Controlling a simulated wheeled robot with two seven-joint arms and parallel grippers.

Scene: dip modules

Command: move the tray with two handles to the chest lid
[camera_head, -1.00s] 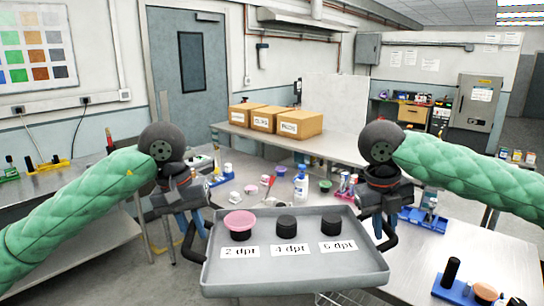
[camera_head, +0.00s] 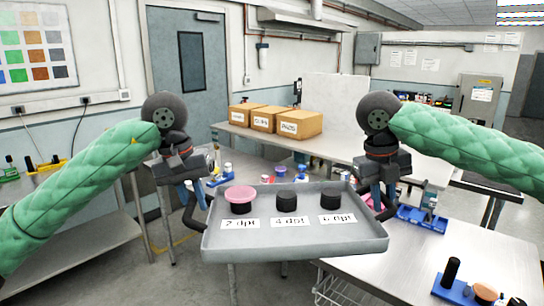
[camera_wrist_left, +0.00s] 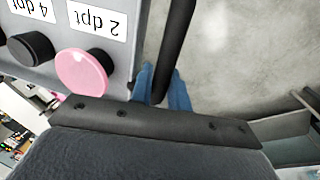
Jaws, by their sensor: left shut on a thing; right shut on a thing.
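The grey tray (camera_head: 300,247) is held up level in front of me in the head view. It carries a pink disc (camera_head: 240,193) on a black piece and two black round pieces (camera_head: 286,200) (camera_head: 331,198), with labels "2 dpt", "4 dpt" and one less legible. My left gripper (camera_head: 190,205) is shut on the black left handle. In the left wrist view its blue fingers (camera_wrist_left: 162,88) stand either side of the handle bar (camera_wrist_left: 174,50). My right gripper (camera_head: 378,200) is shut on the right handle, partly hidden. I cannot make out a chest lid.
Cardboard boxes (camera_head: 299,124) stand on the far bench. A side bench (camera_head: 75,215) is at the left. Open floor shows to the left of the tray.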

